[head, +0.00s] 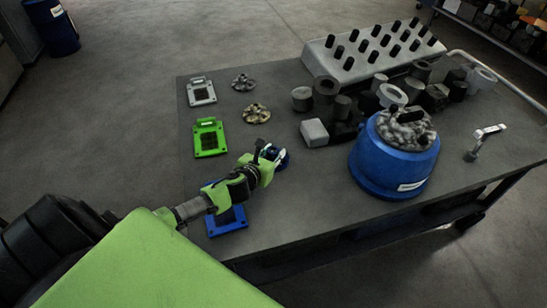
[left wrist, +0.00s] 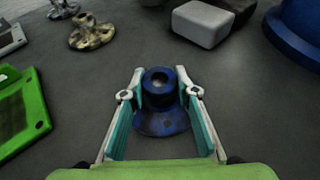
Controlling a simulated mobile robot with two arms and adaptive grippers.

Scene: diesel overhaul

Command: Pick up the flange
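A blue flange (left wrist: 160,122) with a round raised neck shows in the left wrist view, its base low at the table surface. In the head view the blue flange (head: 279,157) is partly hidden by my left gripper (head: 266,159). The fingers of my left gripper (left wrist: 160,88) stand on both sides of the neck and appear to touch it, with no clear gap. A rusty tan flange (head: 256,113) and a grey flange (head: 243,82) lie farther back on the table. My right gripper is not in view.
Green (head: 209,138), white (head: 201,92) and blue (head: 227,220) plates lie along the table's left side. A large blue drum-shaped container (head: 388,168) holds grey parts. Several cylinders and a pegged rack (head: 345,67) fill the back. Bare table lies in front of the container.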

